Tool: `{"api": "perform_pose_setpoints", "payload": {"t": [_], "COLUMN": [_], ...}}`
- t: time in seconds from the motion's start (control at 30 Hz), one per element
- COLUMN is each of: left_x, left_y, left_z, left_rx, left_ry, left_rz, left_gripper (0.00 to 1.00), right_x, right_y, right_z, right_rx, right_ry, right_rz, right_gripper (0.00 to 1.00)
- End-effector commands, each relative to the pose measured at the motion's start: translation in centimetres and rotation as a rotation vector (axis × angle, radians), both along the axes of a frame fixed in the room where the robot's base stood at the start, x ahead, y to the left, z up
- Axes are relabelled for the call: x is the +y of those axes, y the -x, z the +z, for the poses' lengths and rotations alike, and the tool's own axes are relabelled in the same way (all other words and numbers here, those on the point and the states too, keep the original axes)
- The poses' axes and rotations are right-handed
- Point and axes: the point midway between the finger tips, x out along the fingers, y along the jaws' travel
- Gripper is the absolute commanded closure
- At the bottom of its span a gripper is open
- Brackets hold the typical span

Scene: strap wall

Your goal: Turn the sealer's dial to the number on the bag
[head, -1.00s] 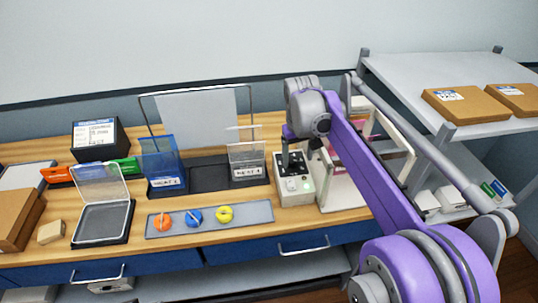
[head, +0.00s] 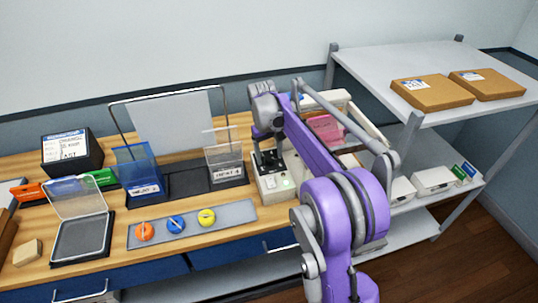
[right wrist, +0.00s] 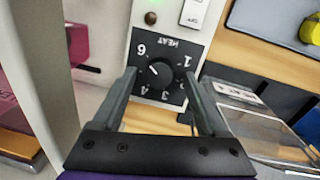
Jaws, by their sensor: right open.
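The sealer's white control box (head: 272,186) stands at the right end of the wooden bench, with a green light lit. In the right wrist view its black dial (right wrist: 161,73) sits on a dark plate marked HEAT, seen upside down. I can read 6, 1, 3 and 4; other numbers are covered or unclear. The dial's white mark points to the picture's upper left, on the 6 side. My right gripper (right wrist: 160,84) is open, its fingers on either side of the dial, with no clear contact. It also shows in the head view (head: 268,157). No bag number is readable.
A pink item (head: 325,128) lies right of the control box, beside a pale frame (head: 355,122). A grey tray (head: 238,216) with orange, blue and yellow pieces lies to the left. A shelf (head: 375,68) with brown boxes is at right.

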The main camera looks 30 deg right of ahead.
Motion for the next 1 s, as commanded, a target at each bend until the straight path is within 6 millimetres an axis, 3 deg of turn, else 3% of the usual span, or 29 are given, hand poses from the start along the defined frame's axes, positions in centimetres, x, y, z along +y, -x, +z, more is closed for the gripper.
{"api": "perform_pose_setpoints", "payload": {"t": [0.33,0.73,1.0], "left_x": [0.0,0.0,0.0], "left_y": [0.0,0.0,0.02], "left_z": [0.0,0.0,-0.03], "left_rx": [0.0,0.0,0.0], "left_ry": [0.0,0.0,0.0], "left_rz": [0.0,0.0,0.0], "left_gripper": [0.5,0.5,0.5], "right_x": [-0.05,-0.04,-0.03], "right_y": [0.0,0.01,0.02], "right_z": [-0.44,-0.41,-0.41], "right_rx": [0.0,0.0,0.0], "right_ry": [0.0,0.0,0.002], "right_rz": [0.0,0.0,0.012], "right_gripper": [0.26,0.98,1.0]}}
